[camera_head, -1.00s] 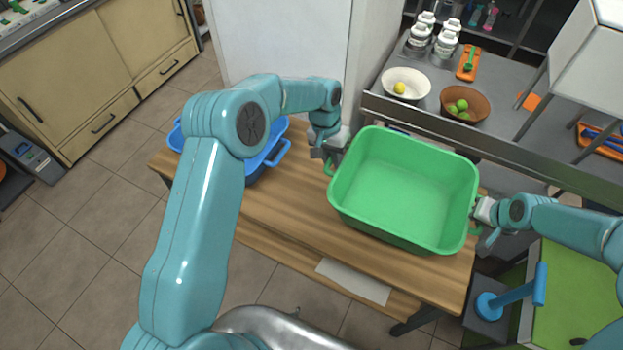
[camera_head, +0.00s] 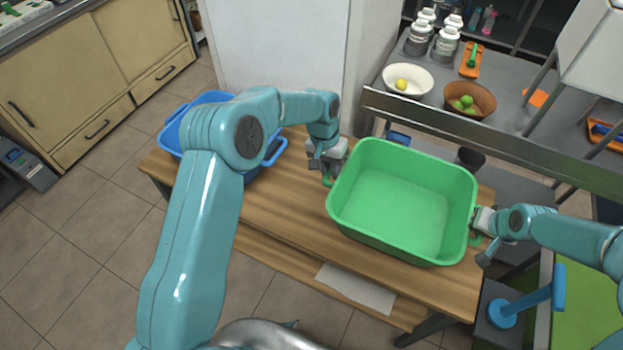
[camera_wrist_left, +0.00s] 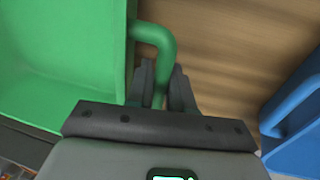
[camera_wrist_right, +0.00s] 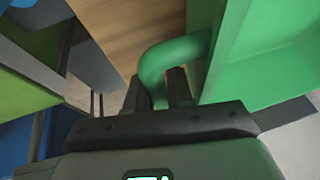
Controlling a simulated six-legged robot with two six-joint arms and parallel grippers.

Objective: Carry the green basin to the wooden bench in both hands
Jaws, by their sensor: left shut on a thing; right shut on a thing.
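The green basin (camera_head: 400,205) is empty and sits over the right part of the wooden bench (camera_head: 285,215); I cannot tell whether it touches the top. My left gripper (camera_head: 328,168) is at the basin's left side. In the left wrist view the left gripper (camera_wrist_left: 162,90) is shut on the basin's green handle (camera_wrist_left: 157,42). My right gripper (camera_head: 478,228) is at the basin's right side. In the right wrist view the right gripper (camera_wrist_right: 165,92) is shut on the other green handle (camera_wrist_right: 160,62).
A blue basin (camera_head: 212,98) stands on the bench's left end, partly behind my left arm. A metal counter (camera_head: 500,125) behind holds a white bowl (camera_head: 420,88), a brown bowl (camera_head: 484,104) and jars. A blue-handled press part (camera_head: 505,312) stands at right.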

